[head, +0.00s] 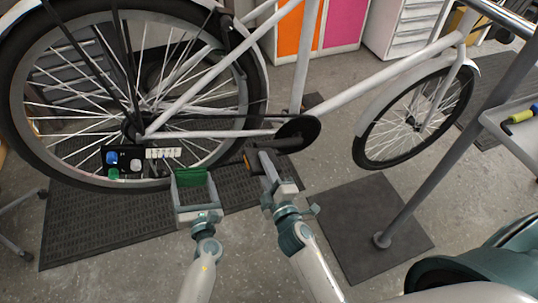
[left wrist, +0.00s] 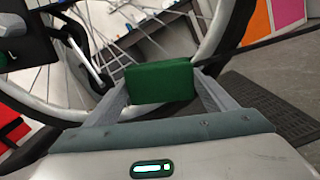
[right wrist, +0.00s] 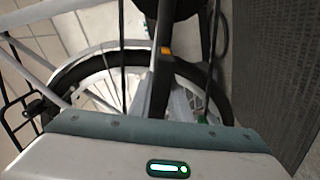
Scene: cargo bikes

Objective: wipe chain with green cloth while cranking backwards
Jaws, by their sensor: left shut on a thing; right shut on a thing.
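The green cloth (head: 190,176) is a small folded block between the fingers of my left gripper (head: 190,180), which is shut on it. The cloth also shows in the left wrist view (left wrist: 160,82), in front of the rear wheel and below the bike's frame tube. My right gripper (head: 265,168) is shut on the dark pedal (head: 250,160) below the black chainring disc (head: 298,130). In the right wrist view a dark bar with an orange reflector (right wrist: 166,50) runs down to my fingers. I cannot make out the chain itself.
The white bike (head: 350,92) stands over a dark ribbed mat (head: 95,235). A grey stand pole (head: 440,155) rises from a dark base plate (head: 370,225) at right.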

